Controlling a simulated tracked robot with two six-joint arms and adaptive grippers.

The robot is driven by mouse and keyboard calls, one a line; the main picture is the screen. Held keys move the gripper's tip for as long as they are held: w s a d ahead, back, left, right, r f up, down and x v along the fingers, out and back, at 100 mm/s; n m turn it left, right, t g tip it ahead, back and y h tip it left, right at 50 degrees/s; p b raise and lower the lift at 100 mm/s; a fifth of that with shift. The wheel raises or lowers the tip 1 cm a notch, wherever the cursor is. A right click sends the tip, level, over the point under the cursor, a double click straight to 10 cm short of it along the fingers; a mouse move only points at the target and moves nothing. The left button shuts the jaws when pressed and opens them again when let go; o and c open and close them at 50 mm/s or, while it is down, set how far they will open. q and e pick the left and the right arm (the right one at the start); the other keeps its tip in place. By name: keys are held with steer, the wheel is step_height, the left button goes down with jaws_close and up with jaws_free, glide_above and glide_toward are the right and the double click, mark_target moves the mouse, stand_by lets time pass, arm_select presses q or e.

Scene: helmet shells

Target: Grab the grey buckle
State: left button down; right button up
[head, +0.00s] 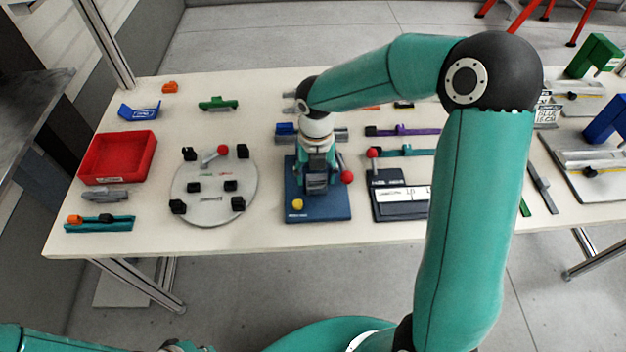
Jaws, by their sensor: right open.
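A small grey part (105,196) that looks like the grey buckle lies on the table at the left, just in front of the red tray. My right gripper (317,187) points down over the dark blue fixture plate (318,212) near the middle of the table. It is open, and I see nothing held in it. It is well to the right of the grey part, with the round grey plate between them. Its wrist hides part of the fixture. Of my left arm only teal links show at the bottom left; its gripper is out of view.
The red tray (81,163) stands behind the grey part, and a teal strip with an orange piece (98,223) lies in front. The round grey plate (215,213) carries black blocks and a red-knobbed lever. My right arm hides part of the table's right side.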

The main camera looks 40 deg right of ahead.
steer(key=c, duration=0.8)
steer(key=shift+r, duration=0.1)
